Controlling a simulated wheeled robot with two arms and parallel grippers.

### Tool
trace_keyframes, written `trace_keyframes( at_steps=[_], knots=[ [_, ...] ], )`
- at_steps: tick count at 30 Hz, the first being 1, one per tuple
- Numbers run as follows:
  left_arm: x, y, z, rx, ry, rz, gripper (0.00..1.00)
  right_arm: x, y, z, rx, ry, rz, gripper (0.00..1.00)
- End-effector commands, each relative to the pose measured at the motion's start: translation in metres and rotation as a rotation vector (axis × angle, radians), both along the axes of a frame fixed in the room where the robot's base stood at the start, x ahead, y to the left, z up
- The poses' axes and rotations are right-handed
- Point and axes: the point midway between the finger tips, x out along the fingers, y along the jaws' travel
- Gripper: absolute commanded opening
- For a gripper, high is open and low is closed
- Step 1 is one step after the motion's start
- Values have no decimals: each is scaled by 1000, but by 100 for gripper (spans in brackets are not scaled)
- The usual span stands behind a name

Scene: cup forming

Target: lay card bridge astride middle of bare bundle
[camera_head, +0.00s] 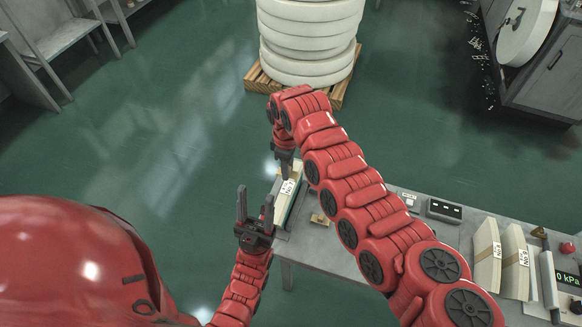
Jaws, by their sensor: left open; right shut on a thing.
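The bare bundle (294,208), a pale curved stack with a dark side, sits at the left end of the grey table. The card bridge (288,187), with a white printed label, is at the bundle's upper middle. My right gripper (285,172) reaches down from above and is shut on the card bridge. Whether the card rests on the bundle or hangs just above it, I cannot tell. My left gripper (255,205) is open and empty, its fingers pointing up, just left of the bundle. My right arm hides part of the table.
A small tan block (320,220) lies right of the bundle. A dark device (444,210) stands at the table's back. Two banded, labelled bundles (487,255) (515,262) stand at the right, near a pressure display (568,278). A pallet (256,80) with stacked white rolls (310,40) stands behind.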

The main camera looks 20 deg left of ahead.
Motion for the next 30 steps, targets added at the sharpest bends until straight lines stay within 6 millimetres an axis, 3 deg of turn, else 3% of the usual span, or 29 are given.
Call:
trace_keyframes(
  at_steps=[8,21,30],
  knots=[
    [0,0,-10,0,0,0,50,1,-1,-3,0,0,-1,0],
    [0,0,-35,0,0,0,50,0,-1,-42,0,1,-1,0],
    [0,0,-38,0,0,0,50,0,-1,-48,0,1,-1,0]
  ],
)
